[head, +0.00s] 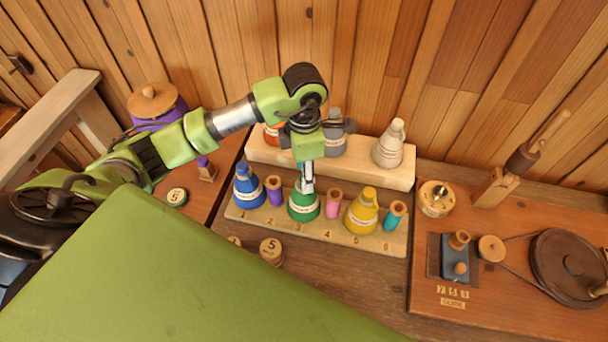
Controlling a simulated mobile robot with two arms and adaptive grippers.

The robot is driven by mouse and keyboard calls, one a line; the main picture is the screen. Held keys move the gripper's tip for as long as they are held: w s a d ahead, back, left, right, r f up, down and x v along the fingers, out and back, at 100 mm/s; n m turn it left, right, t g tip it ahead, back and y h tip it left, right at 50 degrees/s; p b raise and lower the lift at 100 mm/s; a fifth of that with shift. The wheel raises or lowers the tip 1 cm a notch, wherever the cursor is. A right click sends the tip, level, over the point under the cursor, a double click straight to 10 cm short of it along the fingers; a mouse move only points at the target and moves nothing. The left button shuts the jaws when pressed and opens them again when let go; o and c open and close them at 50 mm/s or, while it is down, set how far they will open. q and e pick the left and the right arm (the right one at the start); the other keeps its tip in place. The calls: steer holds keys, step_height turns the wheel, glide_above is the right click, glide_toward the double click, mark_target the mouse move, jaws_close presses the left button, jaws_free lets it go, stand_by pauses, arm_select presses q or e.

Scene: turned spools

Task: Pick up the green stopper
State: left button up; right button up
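A green cone-shaped flask (304,206) with a white label stands in the wooden rack (330,233), between a purple spool and a pink spool. My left gripper (307,186) points straight down right over the neck of this flask. Its fingertips are at the flask's top and cover the place where a stopper would sit, so I cannot make out the green stopper itself. The fingers look close together, but whether they grip anything is too small to tell. My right gripper is not in view.
A blue flask (248,184) and a yellow flask (362,212) stand in the same rack, with a purple spool (274,190), pink spool (333,203) and teal spool (395,215). Behind, a raised wooden shelf (270,155) holds more flasks, including a cream one (388,146).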

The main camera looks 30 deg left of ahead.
arm_select(q)
steer(key=shift+f, duration=0.75)
steer(key=c, duration=0.8)
steer(key=shift+r, duration=0.15)
